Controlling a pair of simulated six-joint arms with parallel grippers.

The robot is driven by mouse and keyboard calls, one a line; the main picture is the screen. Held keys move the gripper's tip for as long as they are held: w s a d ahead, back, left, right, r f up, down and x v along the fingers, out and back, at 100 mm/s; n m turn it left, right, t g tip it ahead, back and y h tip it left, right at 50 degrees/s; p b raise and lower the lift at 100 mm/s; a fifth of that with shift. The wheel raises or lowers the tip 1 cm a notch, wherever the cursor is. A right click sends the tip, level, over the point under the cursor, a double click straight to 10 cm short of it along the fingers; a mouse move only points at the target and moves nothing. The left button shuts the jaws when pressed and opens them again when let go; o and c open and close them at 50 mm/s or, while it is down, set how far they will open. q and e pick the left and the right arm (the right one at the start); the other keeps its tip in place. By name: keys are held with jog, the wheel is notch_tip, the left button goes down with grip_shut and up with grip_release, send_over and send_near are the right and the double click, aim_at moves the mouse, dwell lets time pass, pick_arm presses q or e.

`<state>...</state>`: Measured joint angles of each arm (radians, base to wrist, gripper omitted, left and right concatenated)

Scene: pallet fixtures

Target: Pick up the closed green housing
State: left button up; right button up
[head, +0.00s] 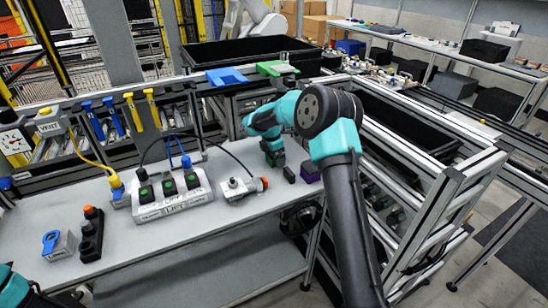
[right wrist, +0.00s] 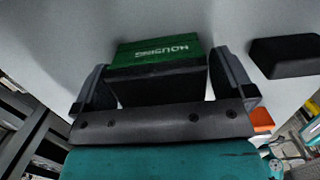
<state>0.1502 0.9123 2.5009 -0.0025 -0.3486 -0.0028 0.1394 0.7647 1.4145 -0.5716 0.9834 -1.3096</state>
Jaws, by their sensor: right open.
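The closed green housing (right wrist: 158,52) has a green lettered face and a dark lower side. In the right wrist view it sits between the two fingers of my right gripper (right wrist: 165,85), which is open around it. I cannot tell whether either finger touches it. In the head view the green housing (head: 276,160) shows only in part at the right end of the bench, below my right gripper (head: 272,150) and arm. My left arm shows at the bottom left, with part of my left gripper (head: 78,296) cut off at the frame's edge; its jaws are unclear.
A black block (right wrist: 284,56) stands close to the right finger. A dark purple-based block (head: 310,172) is at the bench's right edge. A grey box with an orange knob (head: 243,187) and a button panel (head: 172,197) stand to the left.

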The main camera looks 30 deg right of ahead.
jog(key=c, duration=1)
jog(key=shift+o, duration=0.2)
jog(key=shift+r, duration=0.1)
jog(key=shift+a+r, duration=0.15)
jog(key=shift+r, duration=0.05)
notch_tip(320, 180, up, 6)
jog(key=shift+r, duration=0.15)
jog(key=w+a, duration=0.1)
jog(key=a, duration=1.8)
jog(key=shift+w+a, duration=0.2)
jog(key=shift+a, duration=0.2)
jog(key=shift+r, duration=0.1)
